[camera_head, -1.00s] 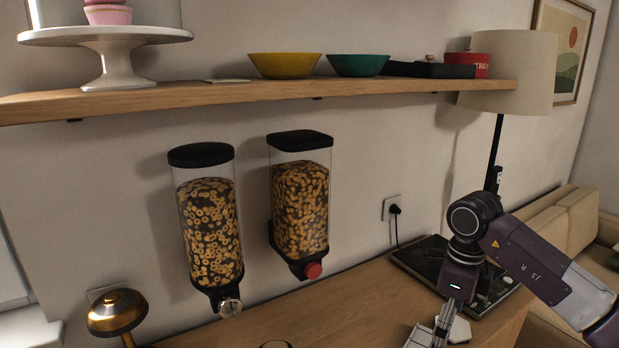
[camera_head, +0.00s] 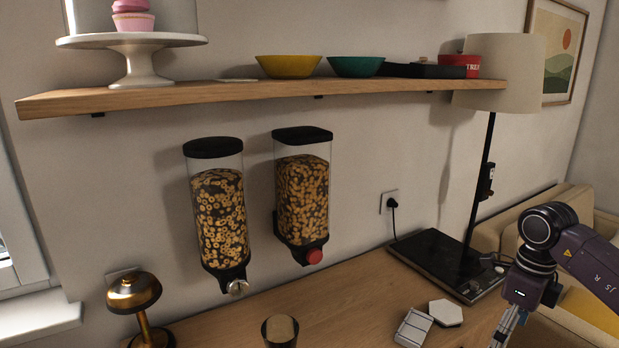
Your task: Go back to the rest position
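My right arm comes in from the right, and its gripper (camera_head: 503,335) points down near the right front edge of the counter. Its fingers run toward the bottom of the picture, and the tips are cut off or too small to tell whether they are open. I see nothing clearly held in it. My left gripper is not in view.
Two cereal dispensers (camera_head: 220,220) (camera_head: 302,200) hang on the wall below the shelf (camera_head: 270,94). On the counter (camera_head: 350,295) are a brass lamp (camera_head: 135,293), a cup (camera_head: 280,331), a grey ridged item (camera_head: 413,328), a white hexagonal piece (camera_head: 446,312) and a black device (camera_head: 440,262).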

